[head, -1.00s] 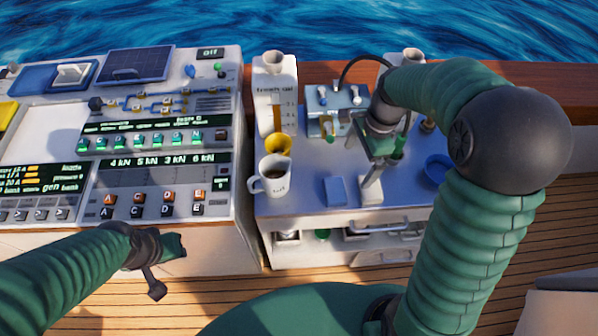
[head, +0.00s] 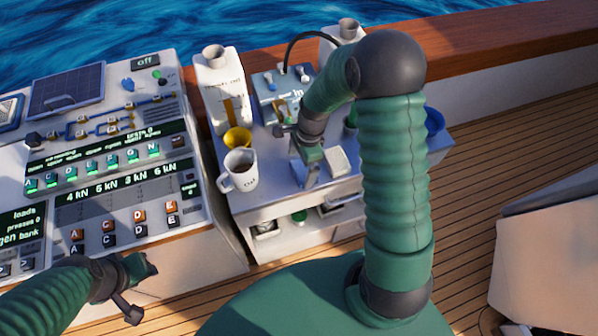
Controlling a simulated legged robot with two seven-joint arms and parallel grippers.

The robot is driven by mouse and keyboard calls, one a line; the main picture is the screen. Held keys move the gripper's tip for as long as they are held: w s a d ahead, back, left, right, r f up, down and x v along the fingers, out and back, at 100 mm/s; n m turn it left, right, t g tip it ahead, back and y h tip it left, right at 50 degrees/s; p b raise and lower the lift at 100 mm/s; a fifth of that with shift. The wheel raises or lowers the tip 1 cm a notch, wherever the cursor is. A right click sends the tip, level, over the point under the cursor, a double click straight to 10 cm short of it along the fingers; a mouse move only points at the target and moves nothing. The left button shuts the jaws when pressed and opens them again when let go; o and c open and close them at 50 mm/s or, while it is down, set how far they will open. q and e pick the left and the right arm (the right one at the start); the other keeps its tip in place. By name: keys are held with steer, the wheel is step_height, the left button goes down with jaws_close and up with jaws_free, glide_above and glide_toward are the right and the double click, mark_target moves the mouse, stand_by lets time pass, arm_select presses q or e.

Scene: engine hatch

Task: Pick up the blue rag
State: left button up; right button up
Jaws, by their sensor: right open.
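The blue rag (head: 306,181) lies folded on the blue-grey top of the small workbench (head: 268,190), close to its front edge. My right gripper (head: 307,166) points down right over the rag and covers part of it. It is open. I cannot tell whether its fingers touch the rag. My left gripper (head: 141,270) is at the lower left, in front of the console and away from the rag. Its jaws are too unclear to read.
A white block (head: 338,160) lies just right of the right gripper. A white mug (head: 240,170) and yellow funnel (head: 237,138) stand to the left. A blue-grey box (head: 282,92) is behind. A blue bowl (head: 434,121) is partly hidden by my arm. The console (head: 115,160) fills the left.

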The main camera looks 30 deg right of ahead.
steer(key=d+f, duration=0.2)
steer(key=f, duration=0.1)
steer(key=shift+w+d, duration=0.15)
steer(key=shift+d, duration=0.15)
steer(key=shift+c, duration=1)
steer(key=shift+a+r, duration=0.25)
steer(key=shift+a, duration=0.3)
steer(key=c, duration=0.5)
steer(key=shift+a+r, duration=0.1)
steer(key=shift+a, duration=0.2)
steer(key=shift+c, duration=1.1)
steer(key=shift+a, duration=0.15)
steer(key=shift+c, duration=1.4)
steer(key=shift+d, duration=0.7)
steer(key=shift+d+r, duration=0.15)
steer(key=shift+r, duration=0.1)
steer(key=r, duration=0.3)
steer(key=shift+s+a, duration=0.35)
steer(key=shift+a, duration=0.05)
steer(key=s, duration=0.4)
steer(key=shift+r+b, duration=0.15)
steer(key=shift+b, duration=0.15)
arm_select(q)
steer(key=shift+d+f+b, duration=0.35)
steer(key=shift+d+f, duration=0.15)
steer(key=shift+d, duration=0.3)
arm_select(e)
steer(key=s+d+r, duration=0.1)
steer(key=s+d, duration=0.1)
steer(key=s, duration=0.9)
